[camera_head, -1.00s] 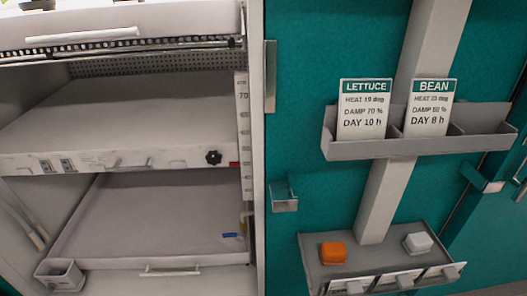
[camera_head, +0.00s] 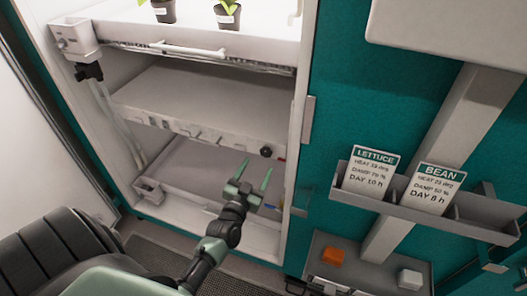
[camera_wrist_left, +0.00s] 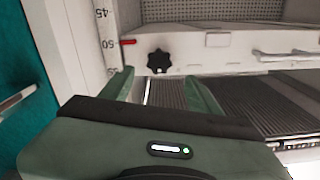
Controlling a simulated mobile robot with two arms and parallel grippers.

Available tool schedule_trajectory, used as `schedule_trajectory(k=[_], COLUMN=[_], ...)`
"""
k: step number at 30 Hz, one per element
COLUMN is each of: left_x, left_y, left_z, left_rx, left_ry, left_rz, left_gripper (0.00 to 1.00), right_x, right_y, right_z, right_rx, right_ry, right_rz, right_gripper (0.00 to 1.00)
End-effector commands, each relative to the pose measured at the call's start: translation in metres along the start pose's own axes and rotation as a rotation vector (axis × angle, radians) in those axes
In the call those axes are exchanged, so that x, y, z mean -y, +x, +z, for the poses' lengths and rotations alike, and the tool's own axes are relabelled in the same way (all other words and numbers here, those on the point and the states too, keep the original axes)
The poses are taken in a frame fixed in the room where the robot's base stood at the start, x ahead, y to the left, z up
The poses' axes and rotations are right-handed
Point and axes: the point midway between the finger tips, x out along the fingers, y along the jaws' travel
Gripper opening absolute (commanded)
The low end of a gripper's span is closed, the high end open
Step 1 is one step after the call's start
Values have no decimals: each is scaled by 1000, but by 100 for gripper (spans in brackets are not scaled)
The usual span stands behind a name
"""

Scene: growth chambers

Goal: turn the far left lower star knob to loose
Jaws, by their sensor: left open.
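A black star knob (camera_head: 266,152) is on the right end of the front edge of the chamber's middle shelf (camera_head: 205,139). In the left wrist view the knob (camera_wrist_left: 159,61) shows clearly, beside a small red marker and a scale strip. My left gripper (camera_head: 254,176) is open in front of the chamber, with its two green fingers pointing toward the shelf front near the knob. In the left wrist view the fingers of my left gripper (camera_wrist_left: 162,90) stand apart with the knob between and beyond their tips, apparently not touched. My right gripper is not in view.
Another black knob-like part (camera_head: 90,71) sits below a white box at the upper left. Potted plants (camera_head: 228,16) stand on the top shelf. The teal panel at right bears a card holder (camera_head: 400,197) and an orange block (camera_head: 333,256) on a grey tray.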

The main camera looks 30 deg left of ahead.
Motion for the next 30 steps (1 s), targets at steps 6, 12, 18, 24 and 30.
schedule_trajectory(k=[6, 12, 18, 24, 30], left_x=[0, -1, -1, -1, -1], left_y=[38, 59, 63, 63, 63], left_z=[0, 0, 1, 1, 1], left_rx=[0, 0, 2, 2, 2], left_ry=[0, 1, 0, 0, 0], left_rz=[2, 3, 3, 3, 3], left_gripper=[61, 61, 61, 45, 0], right_x=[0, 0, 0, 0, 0], right_y=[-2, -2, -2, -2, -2], right_z=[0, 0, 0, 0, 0], right_rx=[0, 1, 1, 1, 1], right_ry=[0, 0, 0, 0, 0], right_rz=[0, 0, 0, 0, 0], right_gripper=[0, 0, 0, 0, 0])
